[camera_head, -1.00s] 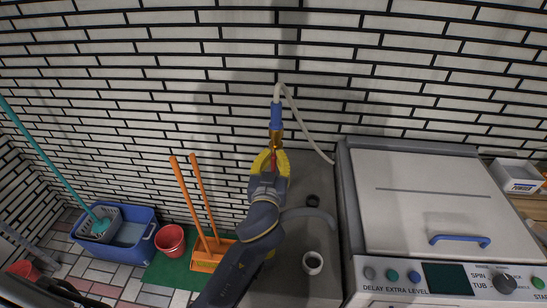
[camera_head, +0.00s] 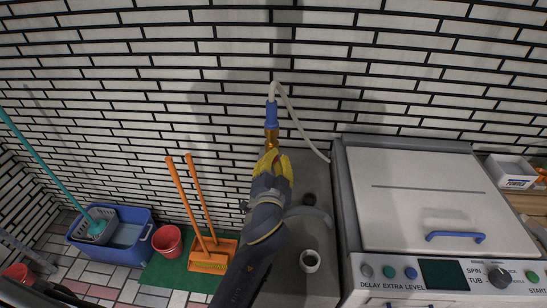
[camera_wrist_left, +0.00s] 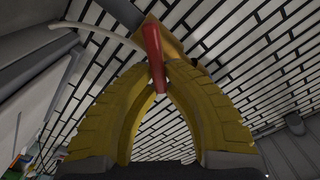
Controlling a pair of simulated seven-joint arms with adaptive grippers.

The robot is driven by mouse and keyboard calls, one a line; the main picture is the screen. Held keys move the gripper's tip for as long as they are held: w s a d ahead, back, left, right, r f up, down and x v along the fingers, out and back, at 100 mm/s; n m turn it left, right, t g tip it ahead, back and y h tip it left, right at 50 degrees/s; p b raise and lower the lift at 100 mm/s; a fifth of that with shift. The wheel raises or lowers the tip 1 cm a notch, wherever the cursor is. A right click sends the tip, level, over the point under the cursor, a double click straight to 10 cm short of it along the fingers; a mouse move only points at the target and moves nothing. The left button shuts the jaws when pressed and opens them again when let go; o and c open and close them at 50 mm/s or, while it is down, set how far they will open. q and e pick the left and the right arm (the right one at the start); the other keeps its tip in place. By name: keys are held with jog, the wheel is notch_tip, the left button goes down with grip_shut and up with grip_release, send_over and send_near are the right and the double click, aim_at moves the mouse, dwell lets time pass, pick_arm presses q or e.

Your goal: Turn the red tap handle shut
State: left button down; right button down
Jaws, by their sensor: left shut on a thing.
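The brass tap (camera_head: 271,136) is on the white brick wall, with a blue hose connector (camera_head: 272,113) above it in the head view. My left gripper (camera_head: 271,153) is at the tap, its yellow fingers covering the handle there. In the left wrist view the red tap handle (camera_wrist_left: 154,52) shows as a narrow bar in front of the brass tap body (camera_wrist_left: 176,46). The yellow fingertips of my left gripper (camera_wrist_left: 156,78) are shut on the handle's near end. My right gripper is in neither view.
A white hose (camera_head: 299,122) curves from the connector down behind the washing machine (camera_head: 420,205) at right. Orange-handled tools (camera_head: 190,195), a red bucket (camera_head: 168,242) and a blue tub (camera_head: 112,252) stand at left.

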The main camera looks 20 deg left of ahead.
pick_arm(q)
jog(key=m, duration=0.3)
jog(key=f+m, duration=0.1)
jog(key=shift+d+m, duration=0.35)
jog(key=shift+m, duration=0.05)
jog(key=shift+w+d+f+m, duration=0.1)
jog(key=shift+f+m, duration=0.2)
jog(key=shift+m, duration=0.95)
jog(key=shift+f+m, duration=0.3)
jog(key=shift+m, duration=0.95)
jog(key=c, duration=1.5)
grip_release()
jog(key=shift+o, duration=0.2)
jog(key=s+d, duration=0.2)
jog(key=s, duration=0.9)
jog(key=shift+s, duration=0.4)
